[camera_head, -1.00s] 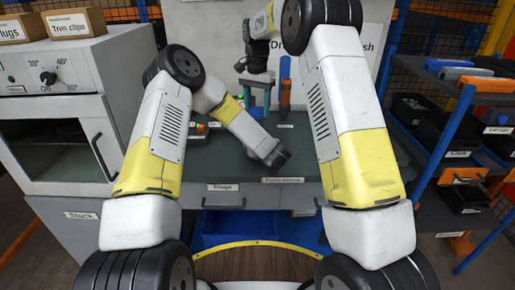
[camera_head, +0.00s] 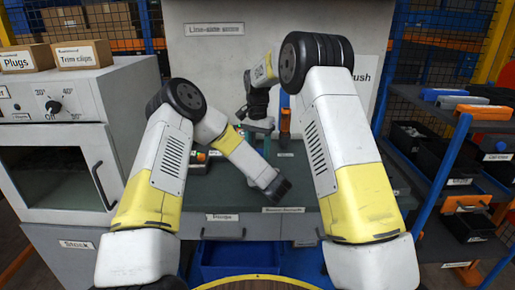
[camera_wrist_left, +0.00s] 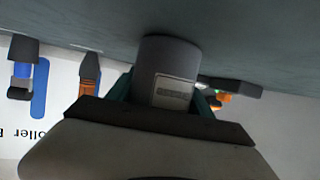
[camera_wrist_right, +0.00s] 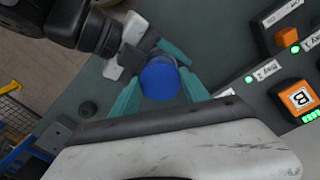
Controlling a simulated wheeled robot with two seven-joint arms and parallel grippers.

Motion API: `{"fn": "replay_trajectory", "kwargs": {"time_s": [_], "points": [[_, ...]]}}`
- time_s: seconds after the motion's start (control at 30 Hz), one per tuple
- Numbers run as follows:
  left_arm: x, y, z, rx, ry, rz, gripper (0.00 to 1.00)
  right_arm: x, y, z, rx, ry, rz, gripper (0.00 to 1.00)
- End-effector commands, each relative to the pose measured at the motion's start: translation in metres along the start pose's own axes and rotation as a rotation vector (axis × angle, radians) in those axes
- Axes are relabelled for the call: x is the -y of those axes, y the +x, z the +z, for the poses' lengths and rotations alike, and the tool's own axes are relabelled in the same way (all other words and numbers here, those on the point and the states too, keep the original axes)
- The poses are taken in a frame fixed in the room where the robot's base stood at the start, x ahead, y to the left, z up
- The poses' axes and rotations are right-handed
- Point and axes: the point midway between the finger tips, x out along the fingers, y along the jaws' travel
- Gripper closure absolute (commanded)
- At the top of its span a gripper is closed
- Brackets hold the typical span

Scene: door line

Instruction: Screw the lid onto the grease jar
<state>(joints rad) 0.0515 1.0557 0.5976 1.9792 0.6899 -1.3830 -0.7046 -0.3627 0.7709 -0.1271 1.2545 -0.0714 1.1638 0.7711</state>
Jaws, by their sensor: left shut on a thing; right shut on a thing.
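The grease jar (camera_wrist_left: 170,58) is a dark grey cylinder with a small label, seen in the left wrist view. My left gripper (camera_wrist_left: 165,92) is shut around it with teal fingers. The blue round lid (camera_wrist_right: 160,80) shows in the right wrist view between the teal fingertips of my right gripper (camera_wrist_right: 160,88), which is shut on it. My left wrist and fingers reach in beside the lid there. In the head view my right gripper (camera_head: 258,135) points down over the bench; my left forearm hides the jar. Whether the lid touches the jar is hidden.
The grey bench (camera_head: 225,190) is mostly clear. An orange-handled tool (camera_wrist_left: 88,75) hangs on the back panel. An oven-like cabinet (camera_head: 70,150) is left, and a bin rack (camera_head: 460,150) right.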

Motion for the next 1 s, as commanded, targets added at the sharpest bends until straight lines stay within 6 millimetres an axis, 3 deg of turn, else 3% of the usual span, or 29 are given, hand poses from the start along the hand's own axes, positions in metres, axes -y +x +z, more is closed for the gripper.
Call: {"fn": "replay_trajectory", "kwargs": {"time_s": [0.4, 0.73, 1.0], "points": [[0.0, 0.0, 0.0, 0.0, 0.0, 0.0, 1.0, 0.0, 0.0, 0.0, 0.0, 0.0, 0.0, 0.83], [0.0, 0.0, 0.0, 0.0, 0.0, 0.0, 1.0, 0.0, 0.017, 0.0, 0.002, 0.0, 0.002, 0.83], [0.0, 0.0, 0.0, -0.001, 0.0, 0.0, 1.0, 0.0, 0.018, 0.0, 0.002, 0.001, 0.002, 0.83]]}}
